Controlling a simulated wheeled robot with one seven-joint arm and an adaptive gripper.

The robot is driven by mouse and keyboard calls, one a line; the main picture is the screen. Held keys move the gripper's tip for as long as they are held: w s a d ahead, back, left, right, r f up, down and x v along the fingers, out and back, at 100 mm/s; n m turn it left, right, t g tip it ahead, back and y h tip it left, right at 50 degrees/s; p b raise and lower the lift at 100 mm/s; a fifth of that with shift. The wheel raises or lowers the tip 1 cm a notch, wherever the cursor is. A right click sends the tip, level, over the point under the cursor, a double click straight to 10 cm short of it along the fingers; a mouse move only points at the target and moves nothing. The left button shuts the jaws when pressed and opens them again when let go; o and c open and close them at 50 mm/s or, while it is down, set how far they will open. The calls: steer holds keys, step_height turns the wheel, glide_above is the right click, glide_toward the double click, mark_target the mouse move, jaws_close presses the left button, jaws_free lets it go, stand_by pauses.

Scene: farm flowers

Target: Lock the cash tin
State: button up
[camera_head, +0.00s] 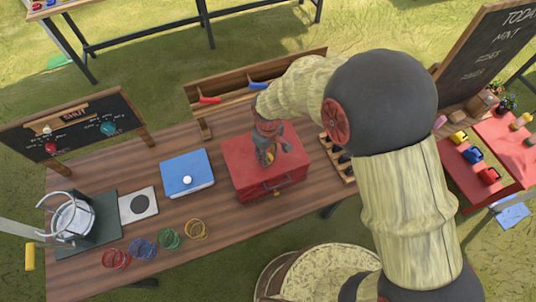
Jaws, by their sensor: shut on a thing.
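The red cash tin (238,168) sits on the wooden table with its lid down. A dark handle runs along its front, and a small yellow part (277,193) shows low on that face. My gripper (270,160) is over the middle of the tin, pointing down. It is shut on a small yellow thing, which shows between and beside its grey fingers. The fingers hide much of this thing, so I cannot tell its shape or whether it touches the lid.
A blue box (181,166) lies left of the tin. Coloured rings (170,239) lie near the table's front edge. A wooden rack (205,118) with red and blue-handled items stands behind the tin, and a dark slotted holder (336,158) to its right.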

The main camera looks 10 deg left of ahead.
steer(key=o, duration=1.2)
steer(key=shift+c, duration=0.2)
step_height(320, 180, up, 12)
steer(key=s+d+r+m+t+b, duration=0.2)
steer(key=s+d+r+m+b, duration=0.1)
steer(key=d, duration=0.6)
steer(key=s+d+r+m+t+b, duration=0.1)
steer(key=s+d+r+m+b, duration=0.2)
steer(key=s+d, duration=0.3)
steer(key=s+d+r+m+t+b, duration=0.2)
steer(key=s+d+r+m, duration=0.3)
steer(key=d, duration=0.7)
steer(key=shift+s+t+b, duration=0.2)
steer(key=shift+t+b, duration=0.1)
steer(key=shift+b, duration=0.25)
